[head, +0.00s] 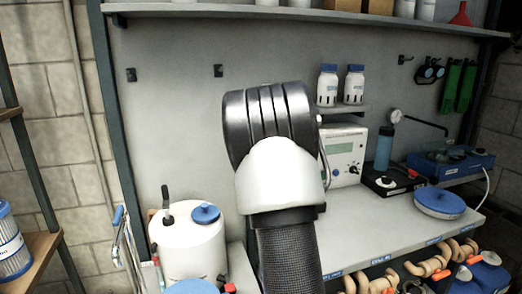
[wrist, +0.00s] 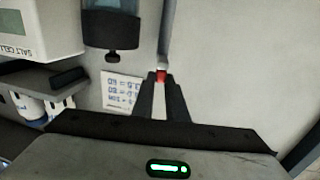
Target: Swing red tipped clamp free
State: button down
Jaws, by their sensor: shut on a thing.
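The red tipped clamp (wrist: 163,44) shows in the wrist view as a thin grey bar coming down from the top edge, with a small red tip. My gripper (wrist: 160,82) is shut on this red tip, which sits between the ends of the two dark fingers. The bar's far end is out of the picture. In the head view my own arm fills the middle and hides my gripper and the clamp.
In the wrist view a clear container with a black cap (wrist: 111,32) hangs left of the clamp, near a white SALT CELL box (wrist: 38,28). A handwritten note (wrist: 122,92) lies left of my fingers. In the head view, the bench (head: 385,225) holds instruments and a blue-lidded tub (head: 440,203).

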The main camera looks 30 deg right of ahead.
jog(key=shift+r, duration=0.1)
jog(key=c, duration=1.8)
grip_release()
jog(key=shift+o, duration=0.2)
jog(key=v, duration=1.7)
jog(key=shift+s, duration=0.25)
